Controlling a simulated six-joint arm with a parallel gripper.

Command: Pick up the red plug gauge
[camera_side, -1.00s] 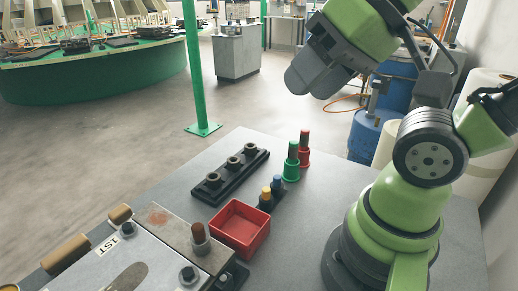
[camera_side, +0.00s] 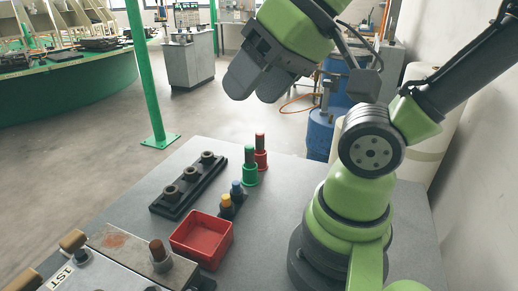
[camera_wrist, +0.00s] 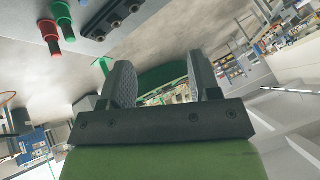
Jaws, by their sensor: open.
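In the wrist view the red gauge (camera_wrist: 50,36) is at the upper left, beside the green one (camera_wrist: 63,18). My gripper (camera_side: 256,85) is open and empty, in the air above and apart from the red gauge. In the wrist view its two fingers (camera_wrist: 165,85) are spread with nothing between them.
A black block with several round sockets (camera_side: 190,185) lies left of the gauges. A green post (camera_side: 148,80) rises beyond the table.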

